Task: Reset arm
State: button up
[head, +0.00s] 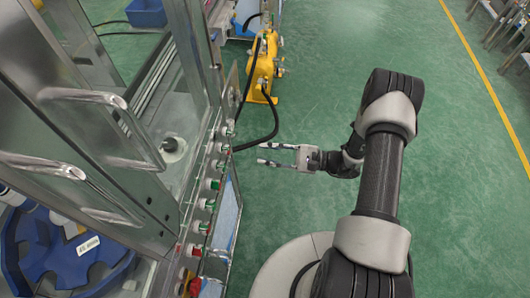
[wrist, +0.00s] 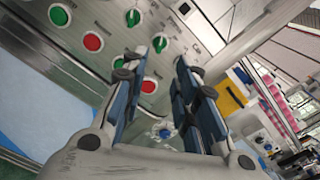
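My gripper (head: 279,155) is held out at the end of my arm, over the green floor and just right of the machine's control panel (head: 212,170). In the head view its two fingers point left toward the panel, apart from each other with nothing between them. In the wrist view the gripper (wrist: 158,100) also shows its two blue-padded fingers spread and empty. Beyond them the panel shows green and red buttons (wrist: 92,41) and green rotary knobs (wrist: 160,43). I cannot tell the exact gap between the fingertips and the panel.
The machine with metal door handles (head: 85,95) fills the left side. A blue round part (head: 60,255) sits inside it. A black cable (head: 272,115) loops near my gripper. A yellow machine (head: 263,68) stands behind. Green floor (head: 455,150) is clear to the right.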

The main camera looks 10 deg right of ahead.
dwell(0.3)
jog(key=s+a+r+n+g+h, duration=0.25)
jog(key=s+r+n+g, duration=0.2)
jog(key=r, duration=0.45)
jog(key=s+a+r+n+g+h, duration=0.25)
jog(key=s+r+n+g, duration=0.2)
jog(key=r, duration=0.35)
jog(key=s+d+r+n+t+h, duration=0.6)
jog(key=s+d+r+t+h, duration=0.1)
jog(key=s+r+h, duration=0.5)
jog(key=shift+s+d+r+n, duration=0.2)
jog(key=shift+d+r+n, duration=0.15)
jog(key=shift+d, duration=0.3)
